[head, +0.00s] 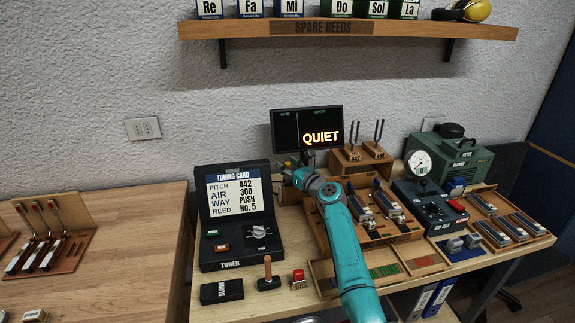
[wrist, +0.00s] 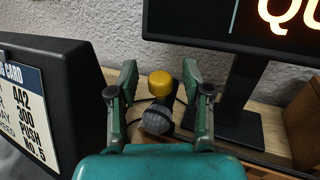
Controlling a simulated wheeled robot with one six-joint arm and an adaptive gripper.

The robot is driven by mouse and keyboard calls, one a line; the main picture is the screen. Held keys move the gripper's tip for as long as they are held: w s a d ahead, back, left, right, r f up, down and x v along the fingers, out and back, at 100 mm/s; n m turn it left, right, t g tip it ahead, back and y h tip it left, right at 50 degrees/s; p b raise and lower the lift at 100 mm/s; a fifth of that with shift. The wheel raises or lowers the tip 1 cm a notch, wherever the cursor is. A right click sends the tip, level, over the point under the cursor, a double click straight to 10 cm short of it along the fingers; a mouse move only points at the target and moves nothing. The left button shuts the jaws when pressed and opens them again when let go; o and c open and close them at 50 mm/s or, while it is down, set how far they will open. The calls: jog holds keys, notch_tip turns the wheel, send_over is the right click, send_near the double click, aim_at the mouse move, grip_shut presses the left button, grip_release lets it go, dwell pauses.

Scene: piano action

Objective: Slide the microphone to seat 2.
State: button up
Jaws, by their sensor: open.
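My gripper (wrist: 159,78) is open in the wrist view, with one finger on each side of a yellow knob-like part (wrist: 160,82). Just below it in that view is a rounded grey mesh head (wrist: 157,120), which looks like the microphone, with a dark cable looping beside it. Both lie between the fingers with gaps at the sides; I cannot tell the depth. In the head view my gripper (head: 296,167) is behind the tuner and below the screen, and the arm largely hides the microphone. I cannot make out a mark for seat 2.
The black tuner (head: 236,216) with its card stands close on the left. The screen (head: 306,129) reading QUIET stands close on the right on a dark stand (wrist: 238,100). The wall is behind. A wooden block with tuning forks (head: 362,158) stands right of the screen.

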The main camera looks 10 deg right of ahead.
jog(key=shift+w, duration=0.15)
grip_shut()
